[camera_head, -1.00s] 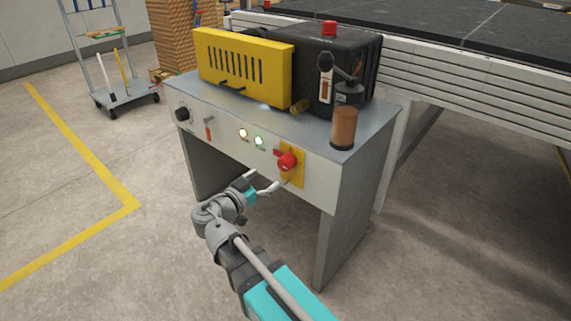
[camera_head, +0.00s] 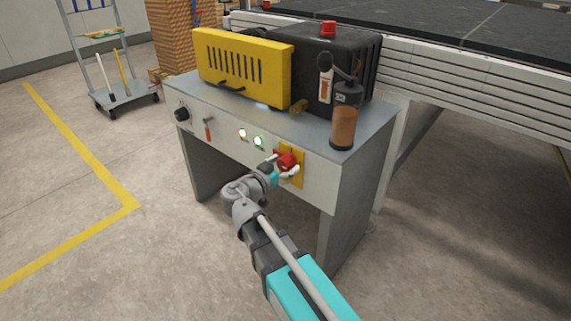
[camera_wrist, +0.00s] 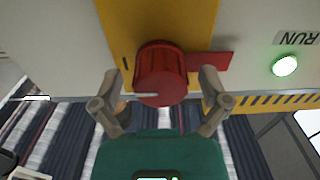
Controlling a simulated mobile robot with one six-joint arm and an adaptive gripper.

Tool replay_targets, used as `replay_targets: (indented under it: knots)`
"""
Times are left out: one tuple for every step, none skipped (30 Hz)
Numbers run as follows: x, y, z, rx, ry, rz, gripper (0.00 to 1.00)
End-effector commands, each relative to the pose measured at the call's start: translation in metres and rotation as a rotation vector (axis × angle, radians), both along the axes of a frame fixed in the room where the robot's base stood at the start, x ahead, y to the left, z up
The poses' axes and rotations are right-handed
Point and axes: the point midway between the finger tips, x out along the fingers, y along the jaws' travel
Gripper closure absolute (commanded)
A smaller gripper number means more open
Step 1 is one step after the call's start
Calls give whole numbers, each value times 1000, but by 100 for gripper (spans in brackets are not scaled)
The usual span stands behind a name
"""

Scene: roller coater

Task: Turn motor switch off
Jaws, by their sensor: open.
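The motor switch is a red rotary knob (camera_head: 287,159) on a yellow plate (camera_head: 298,178) at the right part of the machine's front panel. In the wrist view the red knob (camera_wrist: 161,75) sits between the two fingers, with a red tab (camera_wrist: 208,62) on its right and a pale line on its face. My gripper (camera_head: 281,167) is at the knob in the head view and hides part of it. In the wrist view my gripper (camera_wrist: 160,100) is open, with a finger on each side of the knob and visible gaps. I cannot tell whether either finger touches it.
The panel also has a lit green lamp (camera_head: 258,141), a whitish lamp (camera_head: 242,134), a small red lever (camera_head: 208,130) and a black dial (camera_head: 182,114). A brown cylinder (camera_head: 343,127) stands on the table's right corner. The floor in front is clear.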

Motion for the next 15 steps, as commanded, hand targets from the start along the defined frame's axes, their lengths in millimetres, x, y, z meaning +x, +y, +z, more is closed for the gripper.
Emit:
replay_targets:
  knots:
    - [0,0,0,0,0,0,5]
    - [0,0,0,0,0,0,5]
    - [0,0,0,0,0,0,5]
    - [0,0,0,0,0,0,5]
    - [0,0,0,0,0,0,5]
    - [0,0,0,0,0,0,5]
    - [0,0,0,0,0,0,6]
    - [0,0,0,0,0,0,12]
    - [0,0,0,0,0,0,19]
    - [0,0,0,0,0,0,25]
    - [0,0,0,0,0,0,31]
    - [0,0,0,0,0,0,38]
    - [0,0,0,0,0,0,44]
    - [0,0,0,0,0,0,49]
    - [0,0,0,0,0,0,57]
